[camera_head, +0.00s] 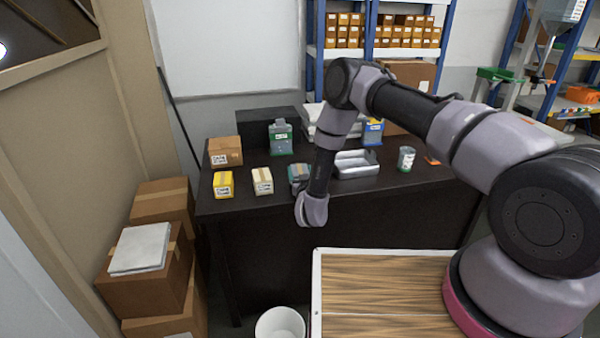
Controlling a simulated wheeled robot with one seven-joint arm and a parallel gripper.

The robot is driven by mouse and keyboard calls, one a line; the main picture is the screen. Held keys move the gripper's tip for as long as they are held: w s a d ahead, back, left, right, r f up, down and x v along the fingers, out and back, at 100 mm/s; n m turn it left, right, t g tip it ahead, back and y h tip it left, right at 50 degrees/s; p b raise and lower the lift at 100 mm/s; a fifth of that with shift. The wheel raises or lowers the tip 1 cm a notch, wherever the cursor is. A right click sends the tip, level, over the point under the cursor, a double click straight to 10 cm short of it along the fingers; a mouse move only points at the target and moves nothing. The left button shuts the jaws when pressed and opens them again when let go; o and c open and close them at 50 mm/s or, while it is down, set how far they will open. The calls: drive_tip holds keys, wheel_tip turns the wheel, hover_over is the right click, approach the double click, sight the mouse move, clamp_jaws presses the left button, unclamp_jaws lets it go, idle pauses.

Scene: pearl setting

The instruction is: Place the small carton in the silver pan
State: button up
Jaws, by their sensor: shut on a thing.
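A small carton (262,181), beige with a tape strip and a printed label, shows upright near the front edge of the dark table, left of my wrist. The silver pan (357,170), a shallow rectangular metal tray, lies on the table to the right of my forearm; its left end is partly covered by the arm. My arm reaches down in front of the table, and its wrist end is between the carton and the pan. My gripper's fingers are hidden or cannot be made out there, so its hold is not visible.
A grey-teal item (298,173) shows just left of my forearm. A yellow box (223,184), a brown box (225,151), a green container (280,138) and a can (406,158) stand on the dark table (260,207). Stacked cartons (160,200) stand at left; a white bin (280,322) stands below.

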drive_tip(key=shift+f, duration=0.1)
drive_tip(key=shift+f, duration=0.15)
drive_tip(key=o, duration=1.4)
